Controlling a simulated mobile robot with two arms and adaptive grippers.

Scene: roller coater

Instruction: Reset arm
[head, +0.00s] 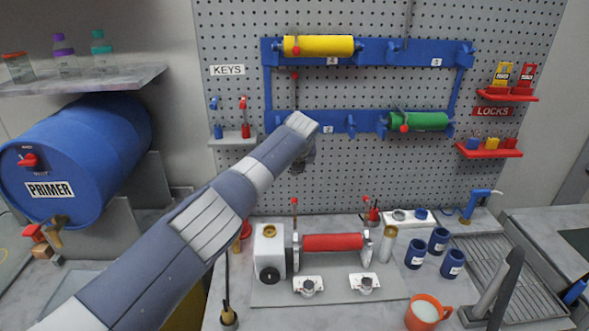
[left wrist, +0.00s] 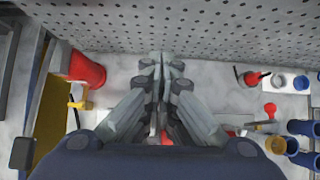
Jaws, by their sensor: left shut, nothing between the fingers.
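My left arm (head: 215,210) reaches in from the lower left across the head view. My left gripper (head: 302,163) shows small and dark beyond the end of the arm, in front of the pegboard and above the roller machine, mostly hidden by the wrist. In the left wrist view the left gripper's fingers (left wrist: 160,62) are together with nothing between them, above the bench and close to the pegboard. My right gripper is in neither view.
The roller machine (head: 270,254) with a red roller (head: 333,242) stands below. Yellow (head: 320,46) and green (head: 420,121) rollers hang on the blue rack (head: 295,118). Blue cups (head: 415,254) and an orange mug (head: 424,315) stand right. A blue PRIMER drum (head: 95,150) lies left.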

